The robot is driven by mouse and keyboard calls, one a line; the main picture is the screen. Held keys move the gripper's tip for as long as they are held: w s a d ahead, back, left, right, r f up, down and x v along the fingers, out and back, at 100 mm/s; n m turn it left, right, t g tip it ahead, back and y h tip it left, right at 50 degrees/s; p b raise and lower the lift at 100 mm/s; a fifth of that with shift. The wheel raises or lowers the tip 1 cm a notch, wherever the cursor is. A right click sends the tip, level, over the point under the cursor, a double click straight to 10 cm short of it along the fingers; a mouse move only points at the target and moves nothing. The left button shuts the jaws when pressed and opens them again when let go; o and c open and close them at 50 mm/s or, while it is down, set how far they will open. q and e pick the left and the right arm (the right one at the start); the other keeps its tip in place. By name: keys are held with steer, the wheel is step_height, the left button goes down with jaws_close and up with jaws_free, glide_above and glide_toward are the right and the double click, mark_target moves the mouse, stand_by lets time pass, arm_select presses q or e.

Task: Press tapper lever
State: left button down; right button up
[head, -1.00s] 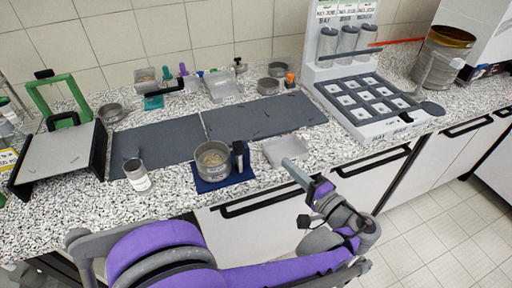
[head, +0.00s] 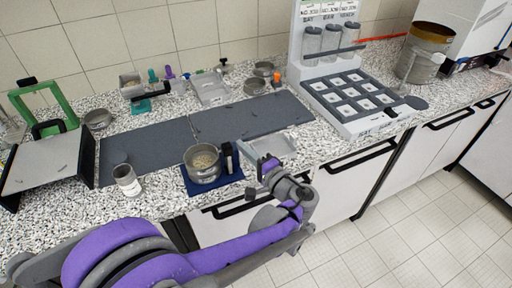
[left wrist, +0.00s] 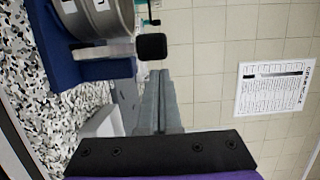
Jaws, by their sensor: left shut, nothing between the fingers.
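A round metal sieve (head: 203,160) with grainy material inside stands on a blue base (head: 200,187) near the front edge of the counter. A black upright piece (head: 228,158), which looks like the tapper lever, stands just right of the sieve. In the left wrist view the lever shows as a pale arm with a black pad (left wrist: 152,47) beside the sieve (left wrist: 105,18). My left gripper (head: 244,149) is shut and empty, just right of the black piece, seemingly apart from it. Its grey fingers also show in the left wrist view (left wrist: 158,100). My right gripper is not in view.
A clear shallow tray (head: 274,145) lies right behind my left gripper. A labelled cup (head: 127,181) stands left of the blue base. Dark mats (head: 145,145) lie behind. A white rack (head: 350,112) with jars stands at the right. A green frame (head: 45,105) is at the left.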

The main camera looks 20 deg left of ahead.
arm_select(q)
steer(key=shift+s+a, duration=0.15)
steer(key=shift+a, duration=0.05)
